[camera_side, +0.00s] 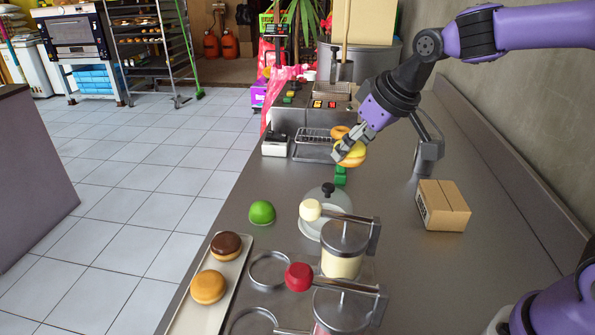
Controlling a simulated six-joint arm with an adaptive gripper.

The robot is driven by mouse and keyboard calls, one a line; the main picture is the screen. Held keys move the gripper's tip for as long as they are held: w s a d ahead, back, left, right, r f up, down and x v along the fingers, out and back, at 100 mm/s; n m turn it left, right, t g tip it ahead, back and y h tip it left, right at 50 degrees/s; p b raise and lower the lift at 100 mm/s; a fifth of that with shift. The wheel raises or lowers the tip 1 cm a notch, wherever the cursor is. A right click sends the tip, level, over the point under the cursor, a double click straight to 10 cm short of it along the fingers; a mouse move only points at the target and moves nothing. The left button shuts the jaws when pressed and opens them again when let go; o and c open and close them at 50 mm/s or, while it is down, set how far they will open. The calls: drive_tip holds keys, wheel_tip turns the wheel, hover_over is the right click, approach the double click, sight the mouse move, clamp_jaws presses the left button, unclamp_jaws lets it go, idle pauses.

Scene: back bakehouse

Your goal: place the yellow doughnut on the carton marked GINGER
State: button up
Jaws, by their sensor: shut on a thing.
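My gripper (347,150) is above the steel counter near its middle, shut on a yellow doughnut (355,158). The fingers cover part of the doughnut. A brown cardboard carton (448,207) stands on the counter at the right, lower in the picture and to the right of my gripper, apart from it. Its top looks closed and bare. A dark marking shows on its left face, but I cannot read it.
An orange-yellow ring (340,131) shows just behind my gripper. A long tray (206,316) holds two doughnuts. The counter around the carton is clear.

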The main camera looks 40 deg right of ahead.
sight(448, 191)
drive_tip(key=s+d+m+g+h, duration=0.5)
drive_tip(key=s+d+m, duration=0.3)
drive_tip(key=m, duration=1.1)
drive_tip(key=shift+d+r+g+h, duration=0.15)
drive_tip(key=shift+g+h, duration=0.25)
drive_tip(key=shift+h, duration=0.5)
drive_tip(key=d+f, duration=0.2)
drive_tip(key=d, duration=0.1)
drive_tip(key=d+f, duration=0.2)
drive_tip(key=d, duration=0.2)
drive_tip(key=d+f, duration=0.2)
drive_tip(key=d, duration=0.2)
drive_tip(key=shift+s+f, duration=0.35)
drive_tip(key=shift+d+f, duration=0.15)
drive_tip(key=shift+f, duration=1.9)
drive_tip(key=shift+f, duration=0.1)
